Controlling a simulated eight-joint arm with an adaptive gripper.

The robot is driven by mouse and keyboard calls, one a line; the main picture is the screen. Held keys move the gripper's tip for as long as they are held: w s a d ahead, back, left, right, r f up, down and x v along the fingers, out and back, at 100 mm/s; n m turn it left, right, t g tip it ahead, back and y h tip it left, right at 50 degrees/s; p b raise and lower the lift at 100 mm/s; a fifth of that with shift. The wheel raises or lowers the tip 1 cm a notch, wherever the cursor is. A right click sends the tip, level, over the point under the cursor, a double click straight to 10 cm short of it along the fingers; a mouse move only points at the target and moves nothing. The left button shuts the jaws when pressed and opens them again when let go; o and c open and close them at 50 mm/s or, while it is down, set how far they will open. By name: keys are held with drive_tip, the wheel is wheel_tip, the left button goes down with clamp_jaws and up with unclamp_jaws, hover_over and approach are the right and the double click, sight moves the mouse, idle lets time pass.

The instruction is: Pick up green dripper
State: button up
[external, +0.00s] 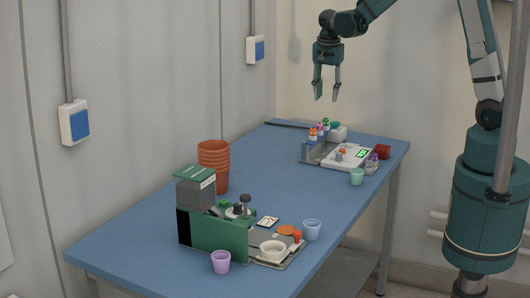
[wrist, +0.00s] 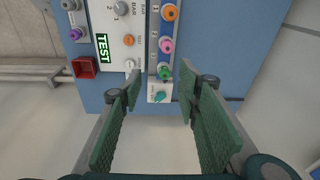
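The green dripper (wrist: 164,73) is a small bottle with a green top, seen from above in the wrist view. It stands at the end of a row in a narrow rack, beside a pink-topped dripper (wrist: 166,46) and an orange-topped one (wrist: 169,12). In the external view the green dripper (external: 326,123) is at the far end of the blue table. My gripper (external: 327,97) is open and empty, pointing down well above the rack. In the wrist view its fingertips (wrist: 160,78) frame the green dripper from either side, apart from it.
A white box with a teal top (wrist: 160,97) stands close to the green dripper.

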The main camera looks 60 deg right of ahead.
sight(319, 126)
drive_tip(key=shift+w+d+f+m+g+p, duration=0.2)
drive_tip(key=shift+w+d+f+m, duration=0.25)
drive_tip(key=shift+d+f, duration=0.3)
drive_tip(key=shift+w+d+f+m+g+p, duration=0.15)
drive_tip(key=shift+w+d+f+m+p, duration=0.3)
drive_tip(key=shift+d+f, duration=0.3)
drive_tip(key=shift+w+d+f+m+g+p, duration=0.15)
drive_tip(key=shift+w+d+f+m, duration=0.1)
drive_tip(key=shift+d+f+m, duration=0.4)
drive_tip(key=shift+d+f, duration=0.1)
drive_tip(key=shift+f, duration=0.1)
drive_tip(key=shift+d+f, duration=0.15)
drive_tip(key=shift+f, duration=1.05)
drive_tip(key=shift+d+f, duration=0.15)
drive_tip(key=shift+f, duration=1.15)
drive_tip(key=shift+d+f, duration=0.15)
drive_tip(key=shift+f, duration=1.1)
drive_tip(key=c, duration=0.8)
